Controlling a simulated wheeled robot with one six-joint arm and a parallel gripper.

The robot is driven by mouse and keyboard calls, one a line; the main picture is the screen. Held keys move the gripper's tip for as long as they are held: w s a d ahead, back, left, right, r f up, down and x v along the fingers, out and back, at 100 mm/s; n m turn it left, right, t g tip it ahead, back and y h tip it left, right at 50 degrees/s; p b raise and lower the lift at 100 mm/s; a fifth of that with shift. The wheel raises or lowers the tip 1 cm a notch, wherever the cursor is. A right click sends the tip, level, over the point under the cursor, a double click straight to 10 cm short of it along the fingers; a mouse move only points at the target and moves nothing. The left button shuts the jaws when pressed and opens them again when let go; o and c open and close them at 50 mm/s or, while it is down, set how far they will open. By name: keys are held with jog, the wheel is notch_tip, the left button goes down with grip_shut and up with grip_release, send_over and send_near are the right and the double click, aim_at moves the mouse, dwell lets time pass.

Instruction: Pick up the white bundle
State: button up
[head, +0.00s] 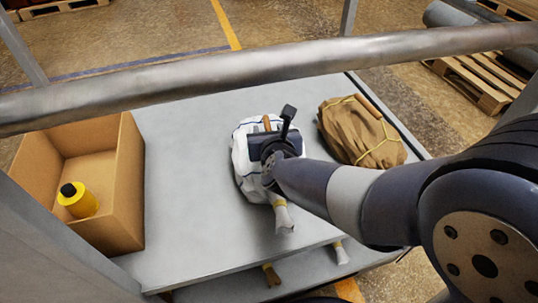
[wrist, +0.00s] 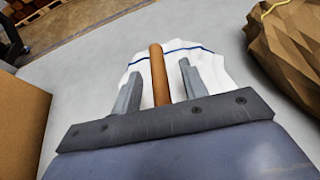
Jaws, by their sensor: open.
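The white bundle (head: 242,166) lies on the grey tabletop in the head view, partly hidden beneath my gripper and arm. My gripper (wrist: 160,82) is open, one finger on each side of the handle, with gaps visible on both sides. In the head view my gripper (head: 270,140) is over the bundle. I cannot tell whether the fingers touch the cloth.
A brown bundle (head: 350,135) with yellow cord lies close on the right. An open cardboard box (head: 129,180) with a yellow bottle (head: 78,201) stands at the left. A metal rail (head: 270,72) crosses the view. The tabletop (head: 185,200) is clear between box and white bundle.

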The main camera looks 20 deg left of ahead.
jog(key=shift+w+a, duration=0.1)
jog(key=shift+w, duration=0.05)
jog(key=shift+c, duration=0.4)
grip_shut()
jog(key=shift+f, duration=0.1)
dwell(0.7)
